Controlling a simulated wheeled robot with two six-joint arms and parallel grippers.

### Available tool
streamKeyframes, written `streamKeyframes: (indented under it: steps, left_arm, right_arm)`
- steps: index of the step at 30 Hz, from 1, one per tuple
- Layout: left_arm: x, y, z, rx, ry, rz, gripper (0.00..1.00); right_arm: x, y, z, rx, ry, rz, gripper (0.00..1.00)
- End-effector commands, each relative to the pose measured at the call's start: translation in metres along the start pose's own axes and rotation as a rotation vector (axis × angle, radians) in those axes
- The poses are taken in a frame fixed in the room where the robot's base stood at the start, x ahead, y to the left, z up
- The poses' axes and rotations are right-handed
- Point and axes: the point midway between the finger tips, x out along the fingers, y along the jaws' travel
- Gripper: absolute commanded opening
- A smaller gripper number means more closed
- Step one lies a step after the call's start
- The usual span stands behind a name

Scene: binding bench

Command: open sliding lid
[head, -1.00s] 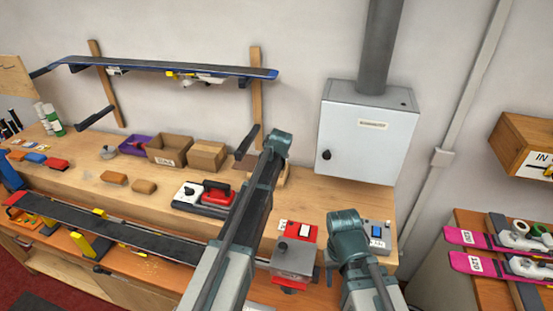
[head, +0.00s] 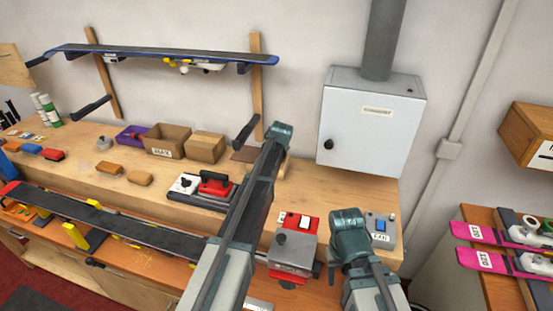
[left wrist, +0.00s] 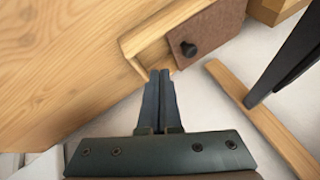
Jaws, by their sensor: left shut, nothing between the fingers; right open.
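In the left wrist view a pale wooden box (left wrist: 133,43) has a brown sliding lid (left wrist: 205,28) with a black knob (left wrist: 188,48). A strip of pale wood shows beside the lid; I cannot tell how far the lid is open. My left gripper (left wrist: 161,75) is shut and empty, its tips close to the box's near end, below the knob. Contact is unclear. In the head view the brown lid (head: 244,154) shows partly, with my left arm hiding most of the box. My right gripper (head: 332,268) is open and mostly hidden beside my right arm, low over the bench.
A red and grey switch unit (head: 293,246) and a grey box with a blue button (head: 381,228) stand near my right arm. A grey cabinet (head: 368,130) hangs behind.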

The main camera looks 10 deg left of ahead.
Motion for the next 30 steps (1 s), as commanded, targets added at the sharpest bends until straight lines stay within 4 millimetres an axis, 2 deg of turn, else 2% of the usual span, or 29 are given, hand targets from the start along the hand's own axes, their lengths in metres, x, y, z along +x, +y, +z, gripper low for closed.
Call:
streamKeyframes:
  steps: [1,6,9,12,26,30]
  left_arm:
    - [0.017,0.002,0.001,-0.001,0.0,0.0,0.0]
    - [0.046,0.002,0.001,-0.001,0.0,0.0,0.0]
    - [0.051,-0.018,0.001,-0.003,-0.001,-0.001,0.0]
    - [0.057,-0.027,0.002,-0.001,-0.001,-0.001,0.0]
    - [0.06,-0.035,0.003,-0.001,0.0,0.0,0.0]
    - [0.064,-0.049,0.01,-0.001,-0.002,-0.002,0.0]
  right_arm:
    - [0.015,-0.002,-0.001,-0.001,0.0,0.0,0.5]
    - [0.039,-0.004,-0.002,0.0,0.0,0.0,0.5]
    - [0.035,-0.003,-0.002,0.0,0.0,0.0,0.5]
    - [0.036,-0.004,-0.002,0.001,0.0,0.0,0.5]
    - [0.037,-0.004,-0.002,0.001,0.0,0.0,0.5]
    - [0.037,-0.004,-0.002,0.001,0.0,0.0,0.5]
